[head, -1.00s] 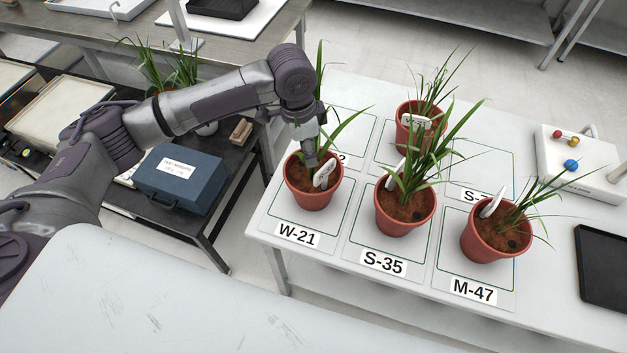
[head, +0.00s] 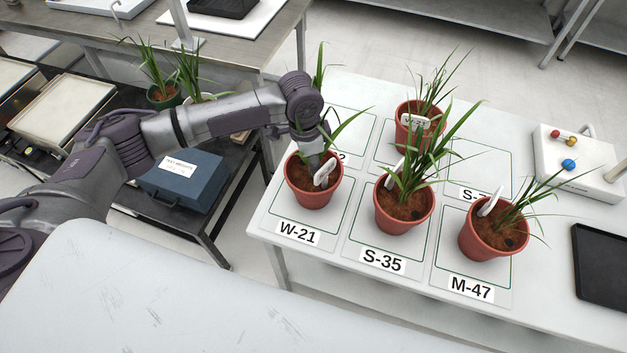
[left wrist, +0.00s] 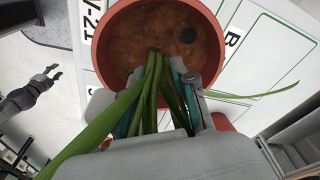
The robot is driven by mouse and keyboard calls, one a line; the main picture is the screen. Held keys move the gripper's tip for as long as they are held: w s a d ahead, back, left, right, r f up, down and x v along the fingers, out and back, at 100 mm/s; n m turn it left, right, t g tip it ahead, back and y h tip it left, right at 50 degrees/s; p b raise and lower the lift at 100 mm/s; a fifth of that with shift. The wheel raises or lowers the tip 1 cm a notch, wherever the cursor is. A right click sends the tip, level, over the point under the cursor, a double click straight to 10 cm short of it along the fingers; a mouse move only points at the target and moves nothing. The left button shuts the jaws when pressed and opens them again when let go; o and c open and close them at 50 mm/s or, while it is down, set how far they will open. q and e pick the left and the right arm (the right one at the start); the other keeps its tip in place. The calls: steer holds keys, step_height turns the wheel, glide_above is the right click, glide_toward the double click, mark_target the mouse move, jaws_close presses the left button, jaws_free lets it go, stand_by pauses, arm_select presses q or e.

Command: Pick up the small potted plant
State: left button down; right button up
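Several red pots with grassy plants stand on the white table. The pot at the W-21 mark (head: 314,194) has long green leaves and a white tag; which pot the task means is not labelled. My left gripper (head: 313,157) reaches down over this pot among its leaves. In the left wrist view the soil-filled pot (left wrist: 112,50) is close below, and the leaves pass between the teal fingers of the left gripper (left wrist: 160,103). The fingers look apart; their tips are partly hidden by leaves. My right gripper (left wrist: 47,74) shows at the left of that view, fingers spread and empty.
Pots stand close by at S-35 (head: 403,214) and M-47 (head: 490,239), with another behind (head: 406,137). A white device (head: 577,160) and a black tray (head: 607,265) are at right. A blue case (head: 181,182) lies on a dark bench at left.

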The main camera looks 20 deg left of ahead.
arm_select(q)
steer(key=shift+w+r, duration=0.1)
steer(key=shift+r, duration=0.15)
step_height(320, 180, up, 10)
steer(key=shift+f+b, duration=0.1)
steer(key=shift+b, duration=0.5)
